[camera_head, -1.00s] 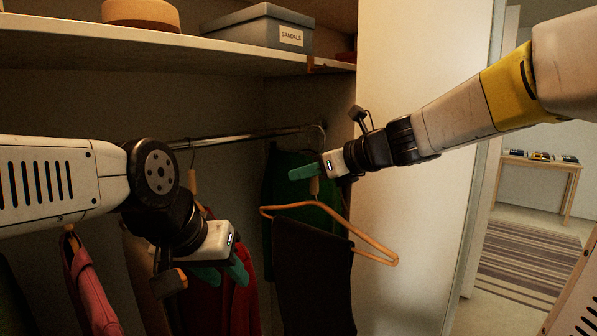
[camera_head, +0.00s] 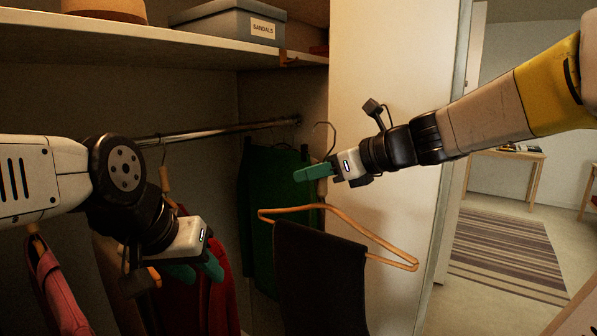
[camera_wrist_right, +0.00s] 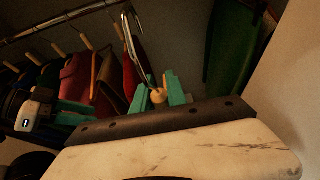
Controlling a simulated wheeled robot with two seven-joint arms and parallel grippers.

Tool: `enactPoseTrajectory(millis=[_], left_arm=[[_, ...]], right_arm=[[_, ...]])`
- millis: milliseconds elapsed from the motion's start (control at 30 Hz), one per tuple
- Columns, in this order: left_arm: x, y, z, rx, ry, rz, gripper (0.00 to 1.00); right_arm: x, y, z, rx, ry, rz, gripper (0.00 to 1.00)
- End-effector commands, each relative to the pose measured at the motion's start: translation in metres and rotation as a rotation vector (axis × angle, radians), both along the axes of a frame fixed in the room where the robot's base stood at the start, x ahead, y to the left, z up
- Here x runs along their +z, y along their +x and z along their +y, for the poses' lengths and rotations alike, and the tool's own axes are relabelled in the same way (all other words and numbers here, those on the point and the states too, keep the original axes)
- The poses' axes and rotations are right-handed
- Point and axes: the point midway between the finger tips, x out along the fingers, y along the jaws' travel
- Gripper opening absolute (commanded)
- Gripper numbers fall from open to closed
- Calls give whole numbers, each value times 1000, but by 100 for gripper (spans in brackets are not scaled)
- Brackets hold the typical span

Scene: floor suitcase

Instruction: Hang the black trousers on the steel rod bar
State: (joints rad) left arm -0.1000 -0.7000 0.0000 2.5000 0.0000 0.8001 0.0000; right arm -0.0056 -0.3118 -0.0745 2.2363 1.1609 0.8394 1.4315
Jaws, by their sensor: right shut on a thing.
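The black trousers (camera_head: 322,275) hang folded over the bar of a wooden hanger (camera_head: 385,245). My right gripper (camera_head: 314,173) is shut on the hanger's neck and holds it up. The metal hook (camera_head: 326,128) rises above the fingers, and shows in the right wrist view (camera_wrist_right: 131,35). The steel rod (camera_head: 220,131) runs across the closet, also seen in the right wrist view (camera_wrist_right: 62,19). In the head view the hook appears just right of the rod's far end, apart from it. My left gripper (camera_head: 196,271) is open and empty, low in front of the hanging clothes.
A red garment (camera_head: 215,290), a pink one (camera_head: 58,285) and a green one (camera_head: 272,215) hang in the closet. A shelf (camera_head: 160,52) with a sandals box (camera_head: 228,20) is above the rod. The pale closet side panel (camera_head: 390,90) stands right of the hanger.

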Motion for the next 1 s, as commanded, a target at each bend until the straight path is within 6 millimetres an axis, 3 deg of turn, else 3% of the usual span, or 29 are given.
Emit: enactPoseTrajectory(millis=[1000], left_arm=[[0,0,0,0,0,0,36]], right_arm=[[1,-53,-69,-3,1,-2,0]])
